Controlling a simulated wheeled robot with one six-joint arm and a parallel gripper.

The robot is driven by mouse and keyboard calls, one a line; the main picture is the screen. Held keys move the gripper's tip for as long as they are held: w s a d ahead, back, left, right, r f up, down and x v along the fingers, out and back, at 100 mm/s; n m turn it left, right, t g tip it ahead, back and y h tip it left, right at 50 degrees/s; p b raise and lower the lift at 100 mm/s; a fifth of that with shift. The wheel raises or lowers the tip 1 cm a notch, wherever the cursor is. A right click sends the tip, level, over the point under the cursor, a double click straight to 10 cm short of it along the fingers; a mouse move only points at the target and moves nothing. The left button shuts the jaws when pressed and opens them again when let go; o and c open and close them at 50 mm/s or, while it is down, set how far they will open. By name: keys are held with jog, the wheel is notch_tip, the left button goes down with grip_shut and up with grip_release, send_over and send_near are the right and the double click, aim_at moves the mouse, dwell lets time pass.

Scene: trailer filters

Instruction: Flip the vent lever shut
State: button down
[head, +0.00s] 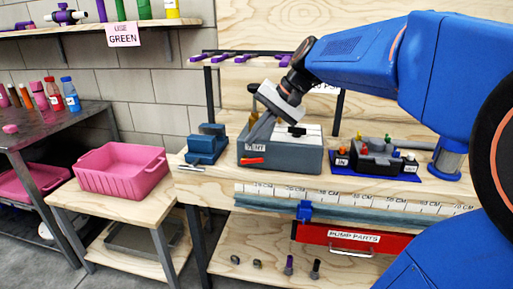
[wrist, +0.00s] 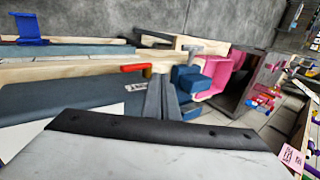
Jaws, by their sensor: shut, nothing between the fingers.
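The vent box (head: 300,158) is a grey block with a pale top, standing on the wooden workbench. Its front carries a VENT label (head: 256,148). The red vent lever (head: 251,161) sticks out nearly level just below the label. My gripper (head: 250,140) is shut and empty, angled down at the left front corner of the box. In the wrist view its fingers (wrist: 162,82) are together. I cannot tell whether they touch the box.
A blue block-like item (head: 206,146) stands just left of the box. A blue tray (head: 400,172) with a labelled manifold is to the right. A pink bin (head: 121,168) sits on a lower table at left. A red PUMP PARTS drawer (head: 345,238) hangs below the bench.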

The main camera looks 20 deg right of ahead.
jog(key=s+d+r, duration=0.4)
jog(key=d+r, duration=0.2)
jog(key=shift+s, duration=0.25)
jog(key=shift+r, duration=0.1)
dwell(0.5)
